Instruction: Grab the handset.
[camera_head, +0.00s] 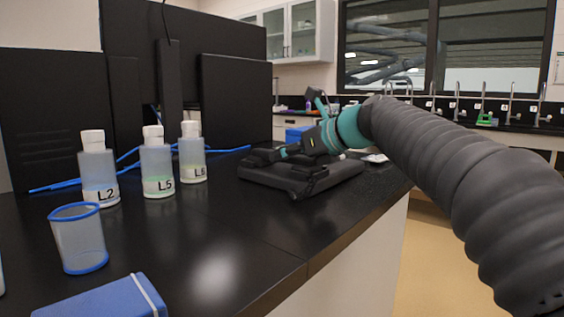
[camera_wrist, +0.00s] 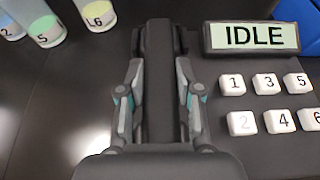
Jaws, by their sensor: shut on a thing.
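The handset (camera_wrist: 159,60) is a long dark bar running up the middle of the wrist view, along the left side of the phone base (camera_wrist: 262,150). My gripper (camera_wrist: 160,88) has one grey-and-teal finger on each side of the handset and is shut on it. In the head view my gripper (camera_head: 290,152) reaches down onto the dark phone base (camera_head: 312,183) on the black bench. The base has a display (camera_wrist: 252,37) reading IDLE and white numbered keys. I cannot tell whether the handset rests on the base or is slightly raised.
Bottles labelled L2 (camera_head: 98,172), L5 (camera_head: 157,168) and L6 (camera_head: 192,158) stand left of the phone. A blue-rimmed cup (camera_head: 79,240) and a blue box (camera_head: 105,300) are nearer. Dark panels (camera_head: 235,100) stand behind. The bench front between is clear.

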